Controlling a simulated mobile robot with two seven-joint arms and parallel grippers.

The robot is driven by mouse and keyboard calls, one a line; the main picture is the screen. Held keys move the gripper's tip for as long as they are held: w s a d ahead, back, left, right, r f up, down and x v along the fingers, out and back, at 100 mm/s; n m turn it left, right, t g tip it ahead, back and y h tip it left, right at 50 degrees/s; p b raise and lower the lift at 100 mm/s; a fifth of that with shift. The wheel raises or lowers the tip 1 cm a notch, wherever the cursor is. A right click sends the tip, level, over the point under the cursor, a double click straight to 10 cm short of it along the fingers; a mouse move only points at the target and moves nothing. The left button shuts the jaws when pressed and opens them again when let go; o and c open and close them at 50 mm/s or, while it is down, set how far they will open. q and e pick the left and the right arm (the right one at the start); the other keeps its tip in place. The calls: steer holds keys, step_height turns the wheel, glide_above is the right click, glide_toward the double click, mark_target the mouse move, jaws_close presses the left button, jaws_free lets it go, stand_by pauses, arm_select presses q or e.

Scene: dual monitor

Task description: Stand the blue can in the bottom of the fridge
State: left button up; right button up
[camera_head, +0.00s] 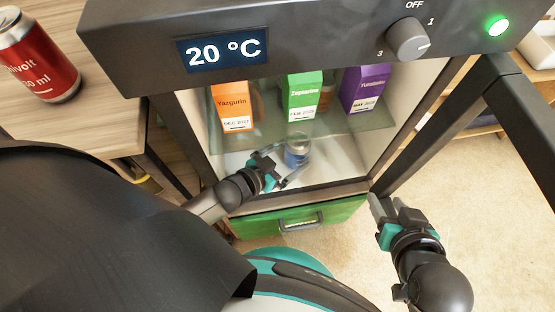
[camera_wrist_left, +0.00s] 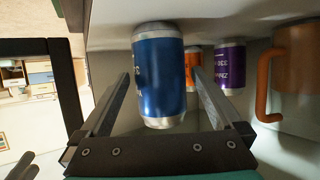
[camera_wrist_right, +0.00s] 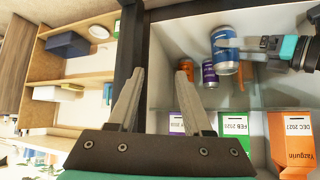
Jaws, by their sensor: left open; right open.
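The blue can (camera_head: 297,154) stands upright on the white bottom of the fridge (camera_head: 345,165), near its front. It fills the middle of the left wrist view (camera_wrist_left: 158,75), which is upside down. My left gripper (camera_head: 288,164) is open, its fingers on either side of the can with gaps beside it. The right wrist view also shows the can (camera_wrist_right: 225,50) at the left gripper's fingers. My right gripper (camera_head: 383,202) is open and empty, outside the fridge by its right front edge.
An orange can (camera_wrist_left: 193,65), a purple can (camera_wrist_left: 230,65) and an orange mug (camera_wrist_left: 292,65) stand inside. A glass shelf above holds orange (camera_head: 233,108), green (camera_head: 304,95) and purple (camera_head: 364,90) cartons. The open door (camera_head: 500,90) is at right. A red can (camera_head: 38,55) stands on the left table.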

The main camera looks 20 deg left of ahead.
mark_target(288, 157)
arm_select(q)
steer(key=p+v, duration=0.1)
steer(key=v, duration=0.3)
steer(key=shift+p, duration=0.4)
steer(key=shift+s+a+r, duration=0.15)
steer(key=shift+s, duration=0.25)
arm_select(e)
steer(key=s+d+g+h, duration=0.2)
steer(key=s+d+g, duration=0.2)
steer(key=d, duration=0.1)
steer(key=shift+s+r+m, duration=0.25)
steer(key=shift+r+m, duration=0.05)
